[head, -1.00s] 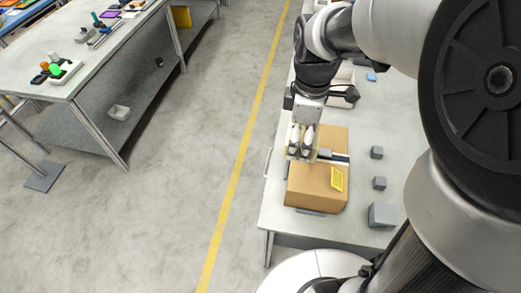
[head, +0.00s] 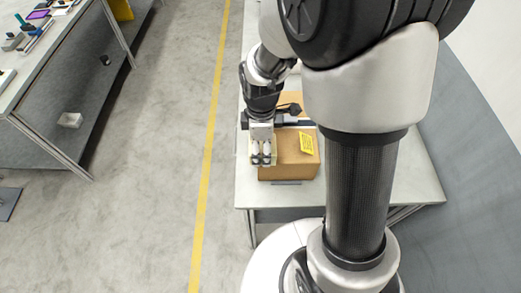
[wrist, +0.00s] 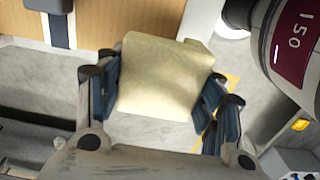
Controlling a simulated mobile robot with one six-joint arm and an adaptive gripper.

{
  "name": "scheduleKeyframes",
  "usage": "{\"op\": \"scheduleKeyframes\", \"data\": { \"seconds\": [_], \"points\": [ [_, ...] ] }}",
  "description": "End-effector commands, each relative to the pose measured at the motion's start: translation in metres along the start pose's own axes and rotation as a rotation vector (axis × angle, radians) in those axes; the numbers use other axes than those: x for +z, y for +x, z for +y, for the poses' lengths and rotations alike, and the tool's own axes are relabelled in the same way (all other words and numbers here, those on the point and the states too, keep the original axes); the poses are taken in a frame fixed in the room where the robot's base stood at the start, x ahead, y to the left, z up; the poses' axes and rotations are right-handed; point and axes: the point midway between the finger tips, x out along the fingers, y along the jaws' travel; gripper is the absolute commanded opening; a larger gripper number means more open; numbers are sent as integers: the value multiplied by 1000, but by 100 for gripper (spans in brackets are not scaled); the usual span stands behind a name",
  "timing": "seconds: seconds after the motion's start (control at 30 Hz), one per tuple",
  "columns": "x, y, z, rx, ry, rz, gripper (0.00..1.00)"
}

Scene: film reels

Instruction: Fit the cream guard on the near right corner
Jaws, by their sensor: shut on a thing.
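The cream guard (wrist: 160,78) is between the blue-padded fingers of my gripper (wrist: 158,95) in the wrist view. It is a pale, slightly mottled, block-like piece. In the head view my gripper (head: 262,158) points down at the left near edge of a brown cardboard box (head: 290,170), and only slivers of the guard show around the fingers. The box also shows at the top of the wrist view (wrist: 125,20), just beyond the guard. I cannot tell whether the guard touches the box. My arm hides part of the box's far side.
The box carries a yellow label (head: 307,143) and a dark strap (wrist: 58,28). It stands on a light grey table (head: 365,190). Another bench (head: 50,75) with small items is at the far left, past a yellow floor line (head: 207,150). The floor between is clear.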

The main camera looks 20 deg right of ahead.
Motion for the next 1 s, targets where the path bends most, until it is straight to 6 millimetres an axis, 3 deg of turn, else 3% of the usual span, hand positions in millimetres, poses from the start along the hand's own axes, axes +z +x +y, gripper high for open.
{"op": "scheduleKeyframes", "data": {
  "seconds": [0.13,0.9,0.93,1.0],
  "points": [
    [0,25,0,-2,0,-1,38],
    [0,37,0,0,0,0,38],
    [0,37,0,-1,0,0,63],
    [0,36,0,-1,0,0,67]
  ]
}}
